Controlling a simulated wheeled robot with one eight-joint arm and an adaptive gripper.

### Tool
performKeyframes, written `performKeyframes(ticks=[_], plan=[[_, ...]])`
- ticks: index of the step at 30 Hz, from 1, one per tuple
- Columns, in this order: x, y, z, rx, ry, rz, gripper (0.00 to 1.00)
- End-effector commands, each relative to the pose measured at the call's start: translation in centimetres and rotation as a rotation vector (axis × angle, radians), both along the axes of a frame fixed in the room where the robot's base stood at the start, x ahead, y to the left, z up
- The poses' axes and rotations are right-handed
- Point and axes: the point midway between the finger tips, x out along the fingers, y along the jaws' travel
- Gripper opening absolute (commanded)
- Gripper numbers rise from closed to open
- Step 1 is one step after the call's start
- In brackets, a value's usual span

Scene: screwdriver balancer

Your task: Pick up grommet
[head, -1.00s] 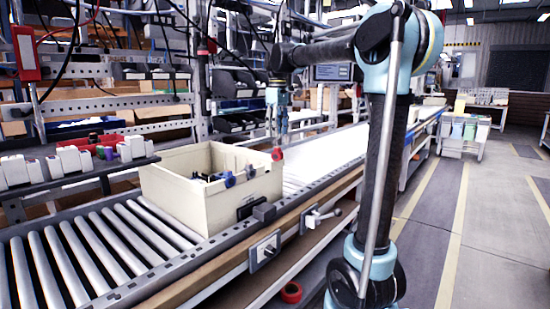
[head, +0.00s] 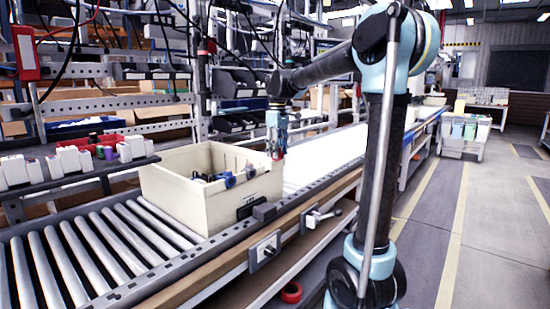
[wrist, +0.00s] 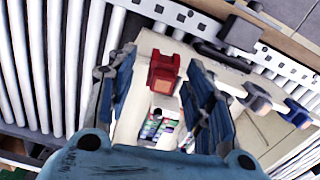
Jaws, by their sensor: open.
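A small red piece (wrist: 163,70) with an orange-brown face shows between my fingers in the wrist view. I take it for the grommet, but its shape is not clear. In the head view it is a red spot (head: 279,155) at my fingertips, near the right end of the cream bin (head: 190,205). My gripper (wrist: 153,82) is open, with one blue finger on each side of the red piece. I cannot tell whether either finger touches it. In the head view my gripper (head: 277,150) points straight down.
The bin stands on a roller conveyor (head: 75,260) and holds dark and blue parts (head: 228,180). Clamps (head: 265,250) stick out along the conveyor's front rail. A shelf with small white boxes (head: 70,158) stands at the left. A red ring (head: 291,292) lies low under the conveyor.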

Motion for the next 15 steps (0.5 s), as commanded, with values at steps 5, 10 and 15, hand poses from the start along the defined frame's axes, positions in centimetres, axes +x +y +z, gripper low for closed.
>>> performKeyframes(ticks=[5, 10, 15], plan=[[0.0, 0.01, 0.02, 0.0, 0.0, 0.0, 0.23], [0.0, 0.01, 0.02, 0.0, 0.0, 0.0, 0.05], [0.0, 0.04, 0.02, 0.0, 0.0, 0.0, 0.02]])
